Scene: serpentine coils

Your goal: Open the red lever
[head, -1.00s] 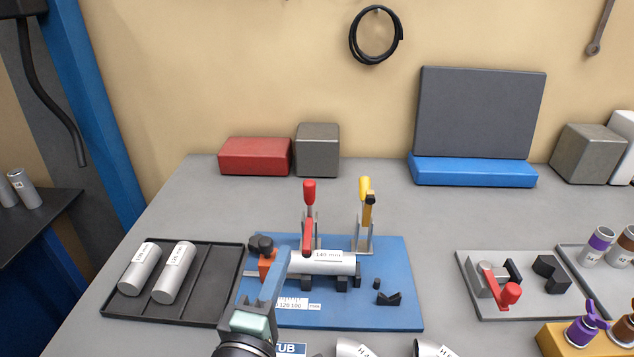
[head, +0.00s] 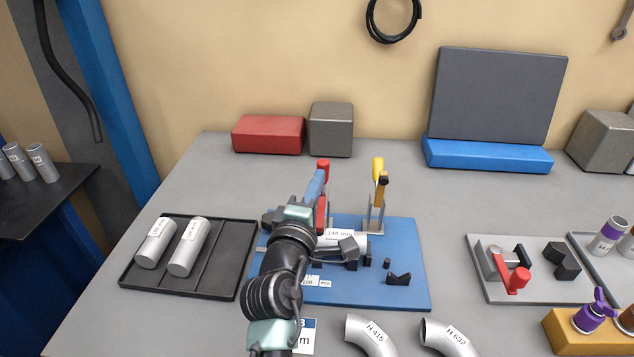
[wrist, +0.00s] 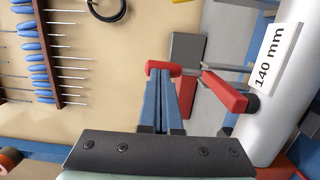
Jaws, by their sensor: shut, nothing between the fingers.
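The red lever (head: 323,164) stands upright on a clamp on the blue fixture plate (head: 405,293). The clamp's red arm (wrist: 226,92) reaches over the silver tube marked 140 mm, its dark tip at the tube (wrist: 283,85) in the wrist view. My gripper (head: 321,174) is shut and empty, its blue fingers at the red lever's top. In the wrist view, the fingertips (wrist: 159,75) meet the lever's red grip (wrist: 160,66); I cannot tell whether they touch. My arm hides the lower clamp and part of the tube in the head view.
A yellow-handled clamp (head: 378,172) stands to the right on the plate. A black tray (head: 233,262) with two silver tubes lies left. A smaller red-handled clamp (head: 517,280) is at right. Pipe elbows (head: 368,335) lie in front.

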